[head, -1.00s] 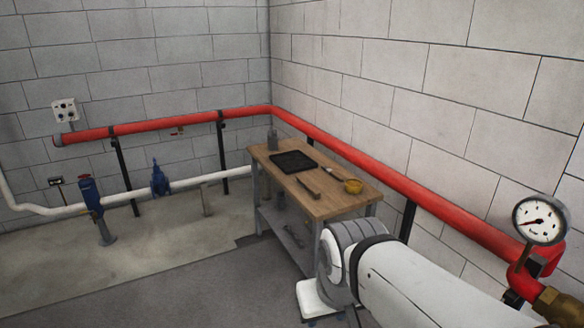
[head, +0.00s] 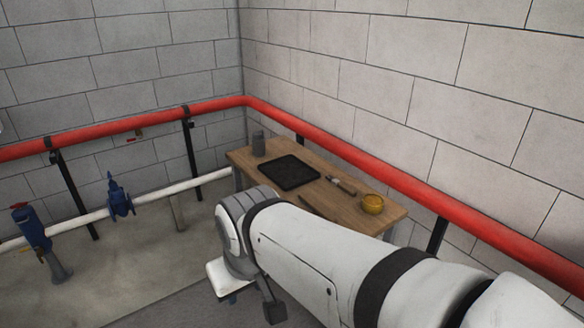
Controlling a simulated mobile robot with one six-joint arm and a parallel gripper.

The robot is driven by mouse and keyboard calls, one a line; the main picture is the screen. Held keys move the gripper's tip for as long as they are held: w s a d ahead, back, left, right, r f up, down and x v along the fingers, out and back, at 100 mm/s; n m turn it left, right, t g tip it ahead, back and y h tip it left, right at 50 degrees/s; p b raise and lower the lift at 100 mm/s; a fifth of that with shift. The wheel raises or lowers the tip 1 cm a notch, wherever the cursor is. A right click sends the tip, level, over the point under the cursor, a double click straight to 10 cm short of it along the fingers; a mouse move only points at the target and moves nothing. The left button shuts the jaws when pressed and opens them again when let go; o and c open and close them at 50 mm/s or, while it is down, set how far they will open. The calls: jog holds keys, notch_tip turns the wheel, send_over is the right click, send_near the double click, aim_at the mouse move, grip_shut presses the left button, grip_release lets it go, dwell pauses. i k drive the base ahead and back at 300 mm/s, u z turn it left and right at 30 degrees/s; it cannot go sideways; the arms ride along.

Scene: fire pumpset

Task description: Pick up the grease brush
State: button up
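A small brush-like tool with a light part and a dark end, likely the grease brush (head: 341,185), lies on the wooden workbench (head: 245,161) in the head view. It lies between a black tray and a yellow pot. A second long dark tool (head: 316,207) lies nearer the bench's front edge, partly hidden by my arm. My white arm crosses the lower right and covers the front of the bench. My gripper's fingers cannot be made out.
A blue valve (head: 119,197) and a blue pump-like unit (head: 33,231) stand at left.

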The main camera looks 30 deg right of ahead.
aim_at(334, 181)
jog(key=z, duration=0.6)
jog(key=i, duration=1.2)
jog(key=z, duration=0.85)
jog(key=i, duration=0.25)
jog(key=z, duration=0.3)
jog(key=k, duration=0.7)
jog(key=z, duration=0.2)
jog(key=i, duration=0.75)
jog(key=u, duration=0.15)
